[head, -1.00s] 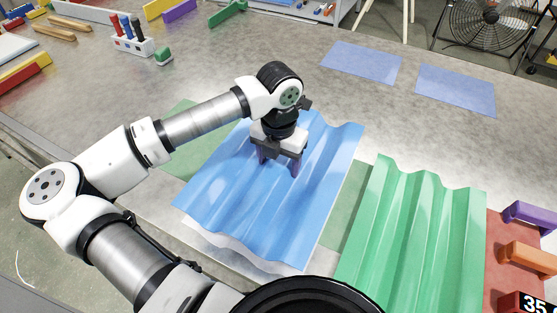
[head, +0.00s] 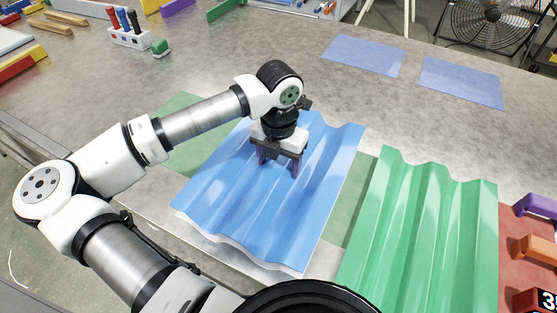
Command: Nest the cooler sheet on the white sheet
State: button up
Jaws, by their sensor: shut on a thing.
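The blue corrugated sheet (head: 312,165) lies under my gripper (head: 277,165), near the middle of the head view. My gripper points down and is shut on the blue sheet at a ridge near its middle. The white sheet (head: 236,256) shows only as a strip along the blue sheet's near edge; the rest is hidden beneath it. I cannot tell whether the two sheets touch. A green corrugated sheet (head: 425,225) lies apart, to the right of the blue one.
A green mat (head: 352,210) shows beside the blue sheet. Two flat blue panels (head: 363,55) (head: 461,82) lie at the back right. Purple and orange blocks (head: 535,247) stand at the right edge. A marker holder (head: 130,38) stands at the back left. The grey table behind the blue sheet is clear.

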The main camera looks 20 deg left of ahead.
jog(key=o, duration=1.5)
jog(key=shift+c, duration=0.2)
jog(key=shift+r, duration=0.1)
notch_tip(320, 180, up, 14)
jog(key=b, duration=0.1)
jog(key=shift+b, duration=0.4)
jog(key=shift+f, duration=0.25)
